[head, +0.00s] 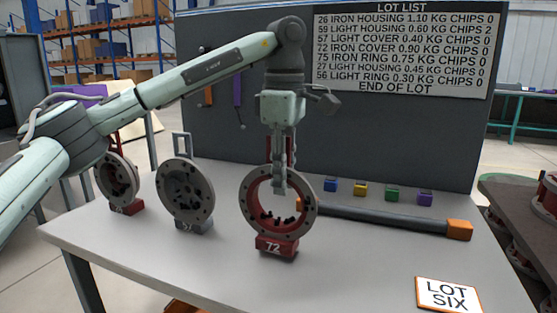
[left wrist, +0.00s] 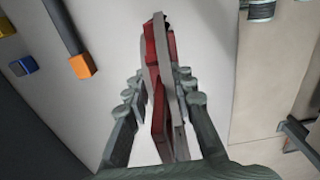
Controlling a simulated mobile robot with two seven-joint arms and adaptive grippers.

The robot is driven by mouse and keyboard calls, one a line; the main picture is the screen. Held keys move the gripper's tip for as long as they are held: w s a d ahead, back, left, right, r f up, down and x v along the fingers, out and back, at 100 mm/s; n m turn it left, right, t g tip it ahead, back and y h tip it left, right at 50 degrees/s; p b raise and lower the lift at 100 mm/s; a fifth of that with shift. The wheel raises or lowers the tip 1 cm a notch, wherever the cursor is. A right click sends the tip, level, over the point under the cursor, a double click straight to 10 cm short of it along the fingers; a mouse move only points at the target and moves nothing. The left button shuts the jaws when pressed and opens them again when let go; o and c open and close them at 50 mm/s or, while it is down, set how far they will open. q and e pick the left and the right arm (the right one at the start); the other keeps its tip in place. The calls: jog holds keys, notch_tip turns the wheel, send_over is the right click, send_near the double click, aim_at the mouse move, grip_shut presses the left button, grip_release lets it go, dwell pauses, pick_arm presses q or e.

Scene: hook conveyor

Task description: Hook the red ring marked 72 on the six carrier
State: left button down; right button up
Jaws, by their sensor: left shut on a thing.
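The red ring marked 72 (head: 276,245) stands upright on the grey table, with a grey front rim, red inside and a red block with its number at the bottom. Whether its block touches the table or is just above it, I cannot tell. My left gripper (head: 280,187) comes down from above and is shut on the ring's upper part. In the left wrist view the ring (left wrist: 158,70) shows nearly edge-on between the fingers (left wrist: 160,115). A carrier marked six cannot be made out. My right gripper is not in view.
A dark ring (head: 185,195) and another red ring (head: 115,180) stand to the left. A dark bar (head: 390,218) with orange ends lies right of ring 72, with several small coloured blocks behind. A LOT SIX sign (head: 448,295) is at front right. A panel (head: 400,130) stands behind.

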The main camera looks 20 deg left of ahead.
pick_arm(q)
jog(key=shift+d+f, duration=0.1)
jog(key=shift+f, duration=0.15)
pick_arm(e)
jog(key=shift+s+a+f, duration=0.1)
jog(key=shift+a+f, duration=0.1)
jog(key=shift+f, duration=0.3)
pick_arm(q)
jog(key=shift+f, duration=0.25)
jog(key=c, duration=1.3)
grip_release()
jog(key=shift+c, duration=0.2)
jog(key=shift+o, duration=0.3)
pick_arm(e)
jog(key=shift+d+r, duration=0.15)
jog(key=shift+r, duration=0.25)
pick_arm(q)
jog(key=shift+f+b, duration=0.1)
jog(key=shift+b, duration=0.2)
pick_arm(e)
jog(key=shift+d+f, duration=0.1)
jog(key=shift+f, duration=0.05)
